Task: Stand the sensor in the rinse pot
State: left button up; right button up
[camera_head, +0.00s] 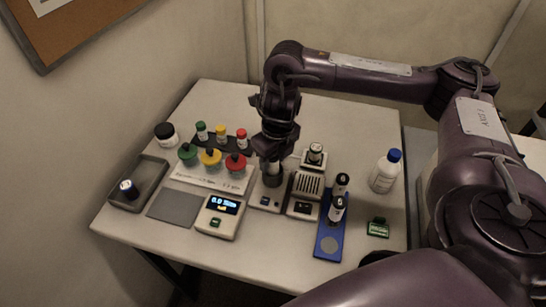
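My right gripper (272,152) comes down from above over the middle of the table. Its fingers are small and dark, and I cannot tell whether they are open or shut. Just below them a short pale grey piece (268,166) shows at the mouth of a dark round pot (274,180). I cannot tell whether the piece is the sensor, or whether it is held. The pot stands on a small white device (265,202). No label picks out the rinse pot or the sensor. My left gripper is not in view.
Black-and-white cylinders (336,209) stand on a blue tray (329,246), and another (315,152) on a white block. A white bottle (384,172) stands right. Coloured knobs (210,158), a scale (218,217) and a grey tray (150,176) are left. The table's back is clear.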

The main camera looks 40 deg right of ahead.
jog(key=shift+o, duration=0.7)
jog(key=shift+r, duration=0.35)
notch_tip(320, 180, up, 12)
jog(key=s+p, duration=0.1)
jog(key=p, duration=0.5)
jog(key=shift+s+f, duration=0.2)
jog(key=shift+f, duration=0.05)
jog(key=shift+d, duration=0.1)
jog(key=shift+f, duration=0.1)
